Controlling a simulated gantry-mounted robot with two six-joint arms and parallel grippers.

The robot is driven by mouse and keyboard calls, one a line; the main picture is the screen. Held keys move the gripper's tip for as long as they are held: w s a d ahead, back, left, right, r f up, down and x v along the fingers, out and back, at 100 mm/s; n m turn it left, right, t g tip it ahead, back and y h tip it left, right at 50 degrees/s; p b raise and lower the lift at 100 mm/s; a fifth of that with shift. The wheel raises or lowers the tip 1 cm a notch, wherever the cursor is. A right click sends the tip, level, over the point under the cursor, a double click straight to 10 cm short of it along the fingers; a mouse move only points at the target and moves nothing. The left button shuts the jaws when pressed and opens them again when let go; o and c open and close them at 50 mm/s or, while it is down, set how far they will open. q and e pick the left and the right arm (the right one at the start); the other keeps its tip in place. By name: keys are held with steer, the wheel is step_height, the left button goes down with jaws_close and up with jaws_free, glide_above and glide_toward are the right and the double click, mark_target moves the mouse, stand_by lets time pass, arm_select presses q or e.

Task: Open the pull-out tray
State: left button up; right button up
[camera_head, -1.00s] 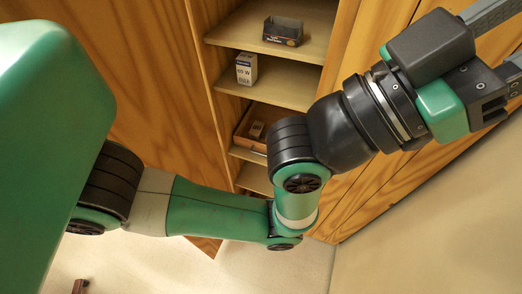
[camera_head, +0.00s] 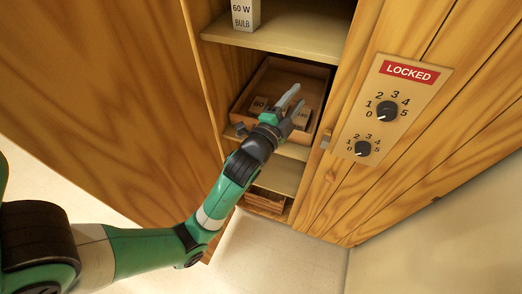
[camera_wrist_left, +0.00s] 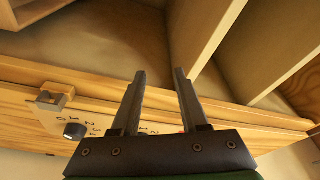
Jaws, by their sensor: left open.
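The pull-out tray (camera_head: 242,100) is an open wooden box on a lower shelf inside the cabinet. Small labelled boxes (camera_head: 260,105) lie in it. My left gripper (camera_head: 297,96) is open, with its fingers over the tray's right part in the head view. Part of the tray and its contents is hidden behind the gripper, and I cannot tell whether they touch. In the left wrist view the open fingers (camera_wrist_left: 160,74) have nothing between them and point towards the cabinet's boards. My right gripper is not in view.
A bulb box (camera_head: 245,14) stands on the shelf above (camera_head: 285,40). Pale floor (camera_head: 275,250) is clear below.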

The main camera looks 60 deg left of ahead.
arm_select(q)
steer(key=s+a+f+m+g+b, duration=0.1)
steer(key=s+a+f+g+b, duration=0.15)
steer(key=f, duration=0.65)
steer(key=s+a+f+g+y+b, duration=0.1)
steer(key=s+a+f+b, duration=0.15)
steer(key=f, duration=0.75)
steer(key=s+a+f+m+g+b, duration=0.1)
steer(key=s+a+f+b, duration=0.2)
steer(key=f, duration=0.6)
steer(key=shift+g, duration=0.25)
steer(key=b+x, duration=0.4)
steer(key=x, duration=0.6)
steer(key=shift+w+d+f, duration=0.2)
steer(key=shift+d, duration=0.05)
steer(key=shift+w+a, duration=0.3)
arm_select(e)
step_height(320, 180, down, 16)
arm_select(q)
jaws_close()
